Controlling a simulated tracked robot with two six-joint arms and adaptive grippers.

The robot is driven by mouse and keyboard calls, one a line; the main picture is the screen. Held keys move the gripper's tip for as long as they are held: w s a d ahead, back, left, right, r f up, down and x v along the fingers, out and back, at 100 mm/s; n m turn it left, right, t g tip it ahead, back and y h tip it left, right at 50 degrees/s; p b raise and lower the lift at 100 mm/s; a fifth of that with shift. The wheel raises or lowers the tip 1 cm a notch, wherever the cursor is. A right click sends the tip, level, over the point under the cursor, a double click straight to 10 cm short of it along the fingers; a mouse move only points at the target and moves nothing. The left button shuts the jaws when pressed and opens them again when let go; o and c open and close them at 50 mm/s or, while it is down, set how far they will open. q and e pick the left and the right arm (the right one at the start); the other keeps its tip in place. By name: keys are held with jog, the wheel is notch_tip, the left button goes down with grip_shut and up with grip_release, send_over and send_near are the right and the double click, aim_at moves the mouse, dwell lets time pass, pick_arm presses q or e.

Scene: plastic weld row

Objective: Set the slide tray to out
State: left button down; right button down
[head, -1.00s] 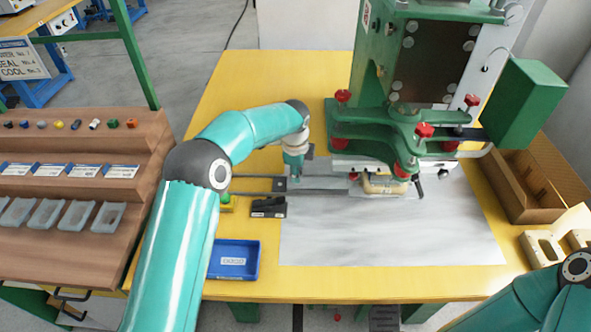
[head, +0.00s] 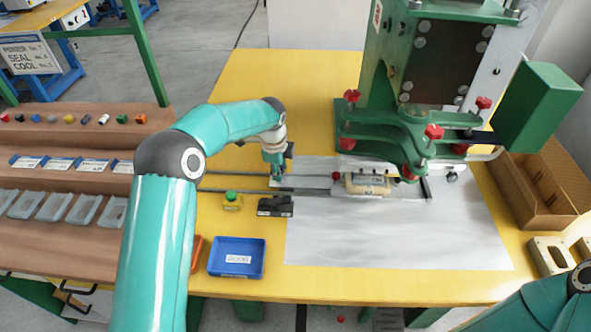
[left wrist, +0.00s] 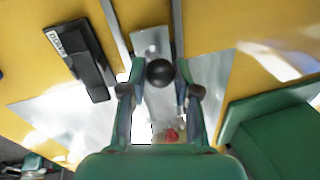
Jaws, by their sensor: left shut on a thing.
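The slide tray (head: 408,190) is a pale plate on two grey rails under the green press. It carries a tan block (head: 367,185), and its right part lies beneath the press head. The fingers hide the knob in the head view. My right gripper is out of view; only part of my right arm shows at lower right.
The green press (head: 415,130) with red knobs stands behind the tray. A cardboard box (head: 530,190) is at right. The rails' left stretch is clear.

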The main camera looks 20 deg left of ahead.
pick_arm(q)
jog(key=s+a, duration=0.2)
jog(key=a, duration=0.5)
jog(key=s+a+p, duration=0.1)
jog(key=s+a, duration=0.1)
jog(key=a, duration=0.6)
jog(key=s+a+p, duration=0.1)
jog(key=s+a, duration=0.1)
jog(key=a, duration=0.5)
jog(key=shift+s+a, duration=0.2)
jog(key=shift+s, duration=0.1)
jog(key=shift+a, duration=0.1)
jog(key=c, duration=0.8)
grip_release()
jog(key=shift+c, duration=0.2)
notch_tip(320, 180, up, 12)
jog(key=s, duration=0.2)
jog(key=shift+f, duration=0.15)
jog(key=shift+s, duration=0.15)
